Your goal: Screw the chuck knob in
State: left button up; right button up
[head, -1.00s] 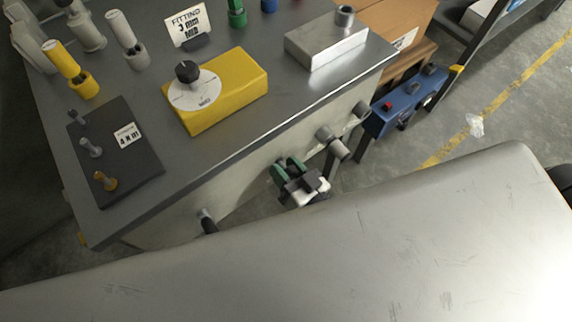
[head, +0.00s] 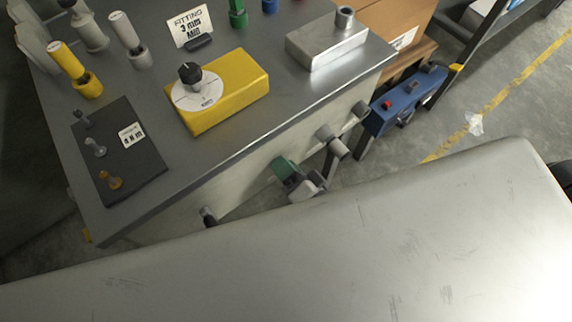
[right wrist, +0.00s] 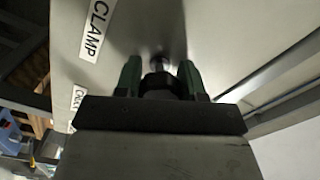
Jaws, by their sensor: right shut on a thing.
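My right gripper (head: 289,172) has green fingers and is at the front panel of the grey bench, below its top edge. In the right wrist view, the fingers (right wrist: 158,78) are on both sides of a dark round knob (right wrist: 161,84), shut on it. The knob's thin shaft runs to the pale panel. In the head view the gripper hides this knob. I cannot tell how deep its thread sits. My left gripper is not in view.
A CLAMP label (right wrist: 98,28) is on the panel beside the knob. Other panel fittings are a dark-tipped one (head: 208,215) and a grey cylinder (head: 335,143). A yellow dial box (head: 240,90) stands on the bench top (head: 215,155). A large pale surface fills the foreground.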

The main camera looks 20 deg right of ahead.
dwell(0.4)
jog(key=o, duration=0.9)
jog(key=shift+o, duration=0.2)
jog(key=shift+s, duration=0.1)
jog(key=b+v, duration=0.1)
jog(key=v, duration=0.9)
jog(key=shift+s, duration=0.3)
jog(key=shift+d, duration=0.15)
